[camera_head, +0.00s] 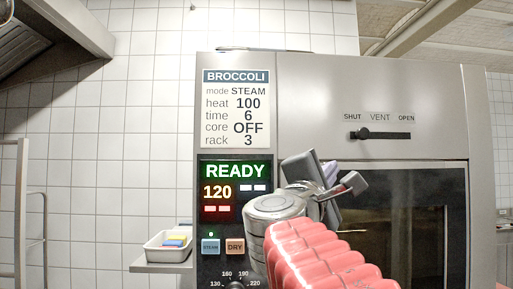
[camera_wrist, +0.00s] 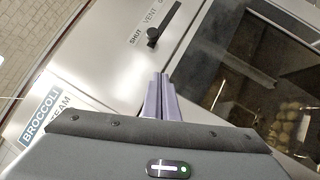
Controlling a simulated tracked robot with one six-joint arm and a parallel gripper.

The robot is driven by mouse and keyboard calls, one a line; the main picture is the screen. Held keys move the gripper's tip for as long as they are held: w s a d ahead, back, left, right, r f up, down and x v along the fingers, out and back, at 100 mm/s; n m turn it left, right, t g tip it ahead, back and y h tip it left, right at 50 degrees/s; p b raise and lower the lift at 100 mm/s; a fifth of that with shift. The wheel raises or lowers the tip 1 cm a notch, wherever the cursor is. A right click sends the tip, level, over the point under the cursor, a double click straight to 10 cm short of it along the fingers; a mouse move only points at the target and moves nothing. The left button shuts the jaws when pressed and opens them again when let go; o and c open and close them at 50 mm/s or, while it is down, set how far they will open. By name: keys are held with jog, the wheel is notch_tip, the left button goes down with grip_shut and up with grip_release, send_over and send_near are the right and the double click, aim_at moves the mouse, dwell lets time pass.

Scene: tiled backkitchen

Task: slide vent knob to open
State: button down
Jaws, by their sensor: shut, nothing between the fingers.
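The vent knob (camera_head: 363,133) is a small dark knob at the left end of a black horizontal slot (camera_head: 395,135), on the SHUT side. The labels SHUT, VENT and OPEN stand above the slot on the steel oven front. The knob also shows near the top middle of the wrist view (camera_wrist: 153,36), with its slot running up and right. My gripper (camera_head: 331,171) is below and left of the knob, apart from it. Its purple fingers are together and empty in the wrist view (camera_wrist: 161,78), pointing toward the panel below the knob.
The oven's dark glass door (camera_head: 400,230) is below the slot, with food visible inside in the wrist view. A control panel with a READY display (camera_head: 235,172) is left of my arm. A white tray (camera_head: 168,246) with coloured items sits on a side shelf. The panel around the slot is clear.

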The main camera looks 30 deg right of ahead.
jog(key=shift+s+r+h, duration=0.1)
jog(key=shift+r+h, duration=0.3)
jog(key=shift+r, duration=0.5)
jog(key=shift+d, duration=0.2)
send_near(361, 134)
jog(key=w+d, duration=0.3)
jog(key=w, duration=0.1)
jog(key=shift+s+d+r, duration=0.15)
jog(key=shift+d+r, duration=0.45)
jog(key=shift+d, duration=0.35)
jog(key=shift+d, duration=0.1)
